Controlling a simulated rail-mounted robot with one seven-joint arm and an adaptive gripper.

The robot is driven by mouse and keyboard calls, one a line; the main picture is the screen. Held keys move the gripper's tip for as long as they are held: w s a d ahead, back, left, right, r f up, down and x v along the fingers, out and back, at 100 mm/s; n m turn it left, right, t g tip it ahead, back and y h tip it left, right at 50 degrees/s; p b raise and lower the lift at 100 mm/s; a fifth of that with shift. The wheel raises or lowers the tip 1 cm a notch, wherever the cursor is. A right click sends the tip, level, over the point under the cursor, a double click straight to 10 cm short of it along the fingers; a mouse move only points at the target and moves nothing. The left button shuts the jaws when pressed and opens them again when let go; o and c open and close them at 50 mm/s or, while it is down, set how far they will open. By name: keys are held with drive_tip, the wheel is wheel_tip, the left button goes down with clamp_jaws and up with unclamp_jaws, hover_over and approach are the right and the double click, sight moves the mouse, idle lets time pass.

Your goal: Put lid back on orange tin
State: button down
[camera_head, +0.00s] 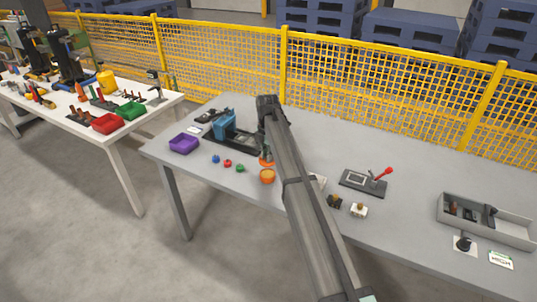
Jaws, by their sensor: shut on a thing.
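The orange tin (267,177) stands on the grey table, left of my arm. An orange lid (265,162) shows just behind and above the tin in the picture, partly covered by my arm. My gripper (265,155) points down at the lid, mostly hidden behind my arm link. It is shut on the lid. The lid appears apart from the tin's top, though the exact gap is hard to judge from this view.
A purple bin (184,143), small blue, red and green pieces, and a blue device (223,124) lie to the left. A dark plate with a red lever (365,181) and a grey tray (486,220) are to the right. A yellow fence (390,82) runs behind.

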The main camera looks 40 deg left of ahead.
drive_tip(key=shift+f+b, duration=0.95)
drive_tip(key=shift+f, duration=2)
drive_tip(key=shift+f+p, duration=0.15)
drive_tip(key=shift+p, duration=0.2)
idle(0.9)
drive_tip(key=shift+c, duration=2.4)
unclamp_jaws()
drive_tip(key=shift+r+p, duration=1.6)
drive_tip(key=shift+r, duration=1.9)
